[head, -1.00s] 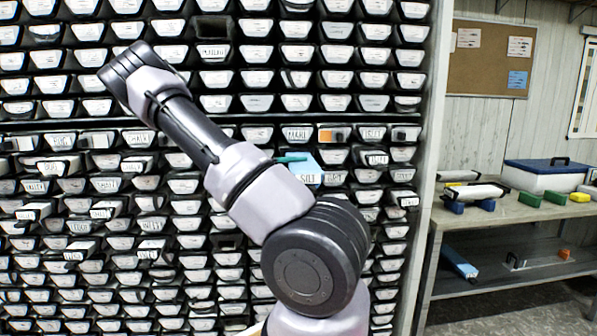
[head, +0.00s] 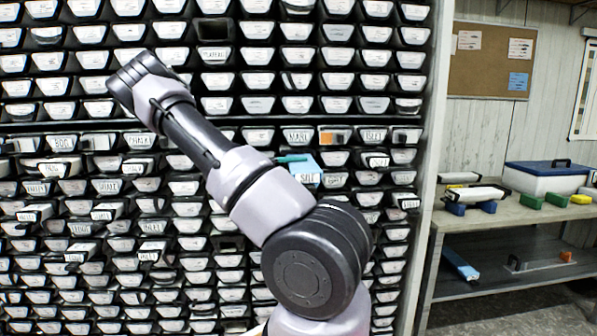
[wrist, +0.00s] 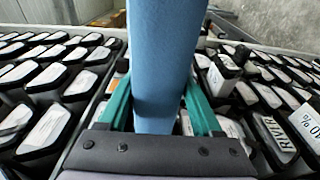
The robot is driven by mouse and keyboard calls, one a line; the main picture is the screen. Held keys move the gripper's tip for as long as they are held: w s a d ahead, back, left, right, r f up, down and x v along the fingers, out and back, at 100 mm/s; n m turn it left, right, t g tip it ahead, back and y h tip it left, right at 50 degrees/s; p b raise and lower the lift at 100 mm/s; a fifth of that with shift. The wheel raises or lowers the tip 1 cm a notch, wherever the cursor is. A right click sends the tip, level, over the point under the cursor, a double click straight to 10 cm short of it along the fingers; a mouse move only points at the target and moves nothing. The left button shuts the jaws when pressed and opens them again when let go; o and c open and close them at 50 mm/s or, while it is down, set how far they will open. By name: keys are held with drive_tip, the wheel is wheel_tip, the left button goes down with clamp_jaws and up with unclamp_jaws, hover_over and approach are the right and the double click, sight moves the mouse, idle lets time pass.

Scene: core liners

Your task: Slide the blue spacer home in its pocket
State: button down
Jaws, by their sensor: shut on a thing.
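The blue spacer (wrist: 165,65) is a long blue bar that runs up the middle of the wrist view. My gripper (wrist: 160,95) has a teal finger on each side of it and is shut on it. In the head view, the blue spacer (head: 309,166) shows as a small patch in front of the rack, just right of my arm. A teal part of my gripper (head: 292,158) shows beside it, and the rest is behind my arm. A label reading SILT is at the patch's lower edge. The spacer's far end is cut off in the wrist view. I cannot tell which opening is its pocket.
A rack (head: 436,110) of many labelled black liners fills the wall, and several stick out. One dark opening (head: 214,30) is high in the rack. On the right, a bench (head: 530,217) holds a blue-lidded cooler (head: 548,178) and coloured blocks. Another blue bar (head: 459,263) lies on its lower shelf.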

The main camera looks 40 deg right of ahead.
drive_tip(key=shift+w+d, duration=0.6)
drive_tip(key=shift+w, duration=0.35)
drive_tip(key=shift+w+d, duration=0.55)
drive_tip(key=shift+w, duration=0.4)
